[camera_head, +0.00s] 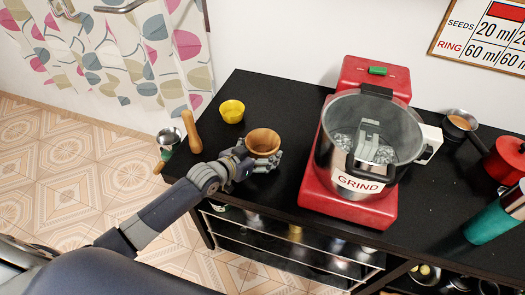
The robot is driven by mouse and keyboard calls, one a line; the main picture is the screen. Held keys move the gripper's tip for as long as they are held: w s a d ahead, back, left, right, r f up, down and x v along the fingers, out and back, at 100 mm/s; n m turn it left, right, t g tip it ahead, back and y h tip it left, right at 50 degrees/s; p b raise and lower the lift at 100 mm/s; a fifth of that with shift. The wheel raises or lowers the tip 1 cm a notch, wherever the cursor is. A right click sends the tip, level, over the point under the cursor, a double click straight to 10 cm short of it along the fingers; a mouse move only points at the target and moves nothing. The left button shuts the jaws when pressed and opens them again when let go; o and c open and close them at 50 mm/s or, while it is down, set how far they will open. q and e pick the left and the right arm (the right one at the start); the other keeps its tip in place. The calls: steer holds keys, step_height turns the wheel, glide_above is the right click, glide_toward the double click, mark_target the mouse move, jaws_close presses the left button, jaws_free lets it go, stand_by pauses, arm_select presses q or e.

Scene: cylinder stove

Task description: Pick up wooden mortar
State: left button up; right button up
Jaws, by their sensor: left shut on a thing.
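The wooden mortar (263,141) is a small brown bowl near the front left of the black table. My left gripper (262,160) reaches in from the left and is shut on the mortar, with its fingers around the lower side. The mortar is upright, and I cannot tell whether it is clear of the table top. Its lower part is hidden by my fingers. My right gripper is not in view.
A wooden pestle (191,132) and a yellow cup (231,111) stand left of the mortar on the black table (260,95). A red grinder (347,200) with a steel pot (372,130) stands to the right. A green bottle (492,217) and a red pot (506,158) are farther right.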

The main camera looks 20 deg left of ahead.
mark_target(271, 139)
arm_select(q)
steer(key=shift+r, duration=0.1)
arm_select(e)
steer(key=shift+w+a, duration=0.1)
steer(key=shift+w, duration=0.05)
arm_select(q)
steer(key=shift+r, duration=0.45)
step_height(271, 139, up, 2)
steer(key=shift+w+r, duration=0.1)
steer(key=shift+r, duration=0.15)
steer(key=s+r+b, duration=0.1)
steer(key=s+b, duration=0.1)
steer(key=s, duration=1.4)
steer(key=shift+a+r, duration=0.25)
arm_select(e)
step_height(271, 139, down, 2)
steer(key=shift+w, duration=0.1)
